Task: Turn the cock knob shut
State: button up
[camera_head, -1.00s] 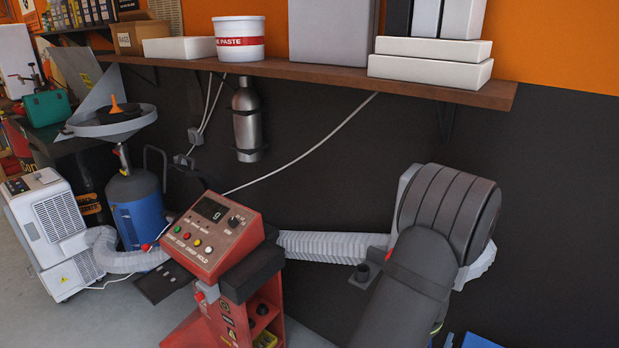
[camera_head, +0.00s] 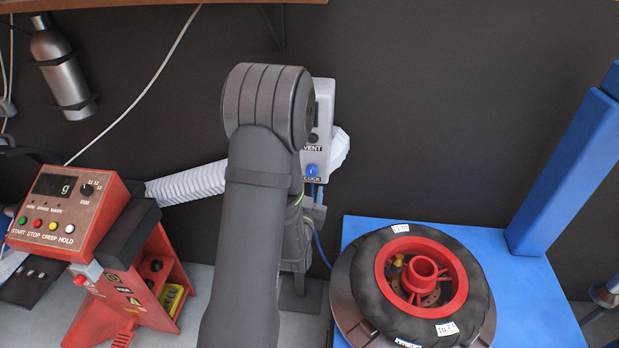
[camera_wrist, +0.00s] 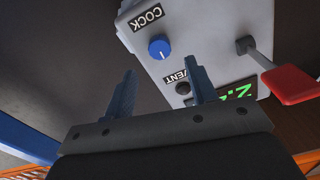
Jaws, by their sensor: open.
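The cock knob (camera_head: 311,171) is a small blue knob on the front of a grey box (camera_head: 324,105), above the label COCK. It also shows in the wrist view (camera_wrist: 159,47), upside down, with a white pointer line on its face. My gripper (camera_wrist: 158,82) is open and empty in the wrist view. Its two blue-grey fingers point toward the box, and the knob appears beyond the gap between them, apart from both.
The box also carries a black VENT button (camera_wrist: 183,88), a green display (camera_wrist: 236,92) and a red-handled lever (camera_wrist: 291,84). A tyre on a red rim (camera_head: 457,260) lies on a blue stand at right. A red control console (camera_head: 72,215) stands at left.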

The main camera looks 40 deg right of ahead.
aim_at(311, 174)
jog(key=x, duration=0.6)
jog(key=c, duration=1)
